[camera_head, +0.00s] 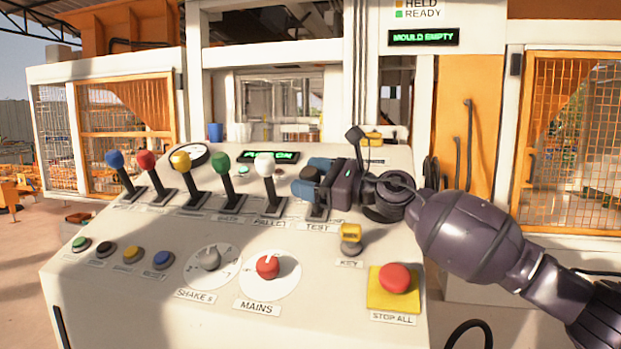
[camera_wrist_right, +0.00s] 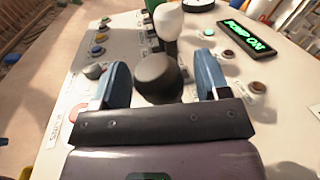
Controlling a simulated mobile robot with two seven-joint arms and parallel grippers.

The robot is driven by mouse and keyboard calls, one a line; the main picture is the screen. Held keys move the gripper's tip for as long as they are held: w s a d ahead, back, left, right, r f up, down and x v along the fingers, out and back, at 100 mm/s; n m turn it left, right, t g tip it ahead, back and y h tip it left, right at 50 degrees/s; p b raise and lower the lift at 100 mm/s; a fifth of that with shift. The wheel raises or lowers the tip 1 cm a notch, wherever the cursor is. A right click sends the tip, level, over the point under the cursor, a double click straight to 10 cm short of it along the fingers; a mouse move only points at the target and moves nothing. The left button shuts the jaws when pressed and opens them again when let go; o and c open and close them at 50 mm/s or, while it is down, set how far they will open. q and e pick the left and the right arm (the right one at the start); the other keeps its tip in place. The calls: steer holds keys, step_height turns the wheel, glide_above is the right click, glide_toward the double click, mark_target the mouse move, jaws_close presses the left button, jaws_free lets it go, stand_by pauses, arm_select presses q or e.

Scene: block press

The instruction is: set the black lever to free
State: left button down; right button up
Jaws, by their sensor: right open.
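The black lever (camera_head: 320,206) stands on the console above the TEST label, at the right end of the row of levers. In the head view my right gripper (camera_head: 311,177) is at its top and partly hides it. In the right wrist view the round black knob (camera_wrist_right: 158,75) lies between the two blue fingers. The fingers are open, with a visible gap on each side of the knob. The lever's position marks are too small or hidden to read. My left gripper is not in view.
The white-knobbed lever (camera_head: 264,165) is the nearest neighbour, left of the black one. Green (camera_head: 221,165), yellow (camera_head: 180,162), red and blue levers continue left. The red MAINS knob (camera_head: 268,267), yellow key (camera_head: 350,233) and red STOP ALL button (camera_head: 394,277) sit lower on the console.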

steer(key=shift+d, duration=0.15)
steer(key=v, duration=1)
steer(key=shift+s+d+b, duration=0.2)
steer(key=shift+d+b, duration=0.05)
steer(key=shift+b, duration=0.1)
